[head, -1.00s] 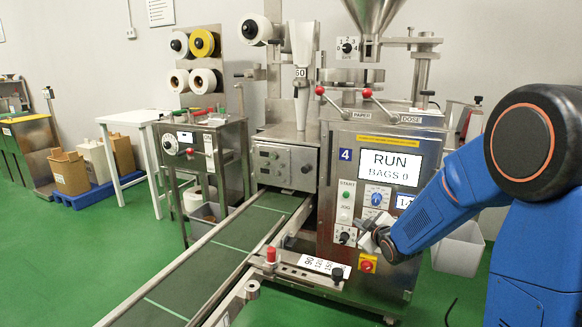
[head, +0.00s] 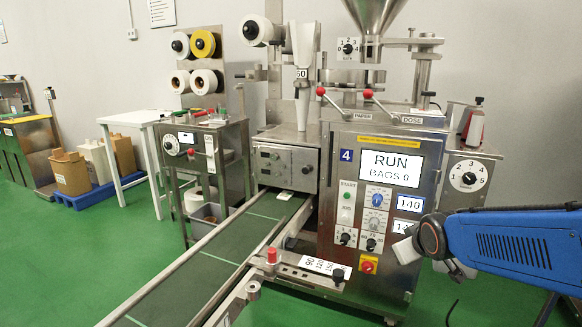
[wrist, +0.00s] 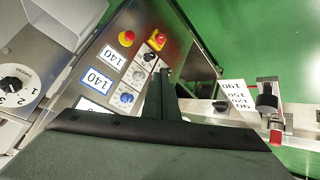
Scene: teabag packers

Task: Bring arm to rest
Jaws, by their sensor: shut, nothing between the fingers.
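My gripper (head: 405,251) is at the right end of the packing machine's control panel in the head view, held a little in front of it. My blue arm reaches in from the right edge. In the wrist view my gripper (wrist: 163,82) shows as dark fingers shut together and empty, before the panel's knobs. The packing machine (head: 345,230) shows RUN and BAGS 0 on its screen (head: 390,167). A small white teabag (head: 284,195) lies at the far end of the green conveyor (head: 215,250).
A red emergency button (head: 368,264) and knobs sit on the panel close to my gripper. The guide rail with a red knob (head: 271,255) runs along the conveyor. A white table (head: 135,117) and boxes (head: 70,172) stand at the left. Green floor is open at lower left.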

